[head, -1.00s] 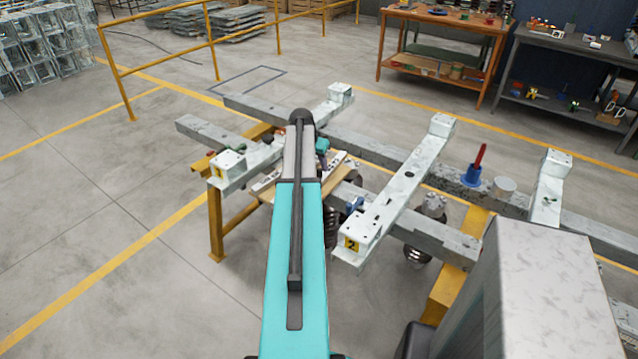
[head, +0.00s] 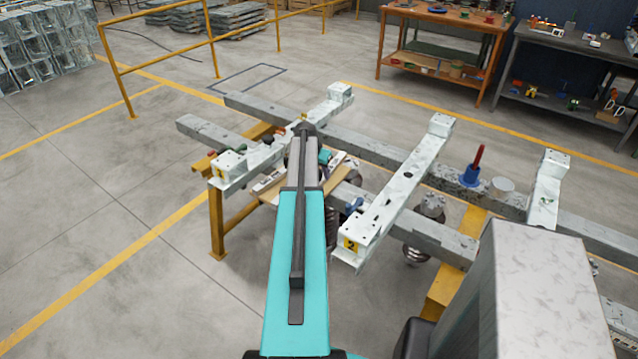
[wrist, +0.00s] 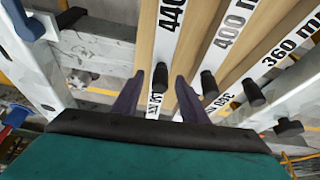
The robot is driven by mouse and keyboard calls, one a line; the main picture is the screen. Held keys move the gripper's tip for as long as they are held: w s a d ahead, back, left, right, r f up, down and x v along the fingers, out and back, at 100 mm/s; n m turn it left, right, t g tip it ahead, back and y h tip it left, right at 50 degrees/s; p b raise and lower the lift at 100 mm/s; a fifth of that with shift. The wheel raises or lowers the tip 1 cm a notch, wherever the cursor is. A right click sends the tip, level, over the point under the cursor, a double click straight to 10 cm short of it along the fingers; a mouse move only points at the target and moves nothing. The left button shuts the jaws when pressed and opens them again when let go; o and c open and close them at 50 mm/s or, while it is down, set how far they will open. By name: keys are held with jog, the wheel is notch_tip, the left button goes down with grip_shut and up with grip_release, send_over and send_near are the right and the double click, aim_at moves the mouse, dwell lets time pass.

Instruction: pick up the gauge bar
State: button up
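Several white gauge bars with black printed numbers lie side by side on a wooden board (wrist: 199,30) in the wrist view. One is marked 440 (wrist: 173,22), another 400 (wrist: 232,30), another 360 (wrist: 283,48). Each has a black knob. My gripper (wrist: 159,79) is open, its two dark fingers on either side of the 440 bar's knob (wrist: 160,76). I cannot tell whether they touch it. In the head view the board (head: 337,161) lies low between the frame's beams, and my arm hides much of it and the gripper.
Grey steel rails with white cross beams (head: 398,190) surround the board. A yellow stand (head: 215,220) supports the left side. Workbenches (head: 445,35) are at the back.

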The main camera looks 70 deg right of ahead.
dwell(0.3)
grip_shut()
dwell(1.3)
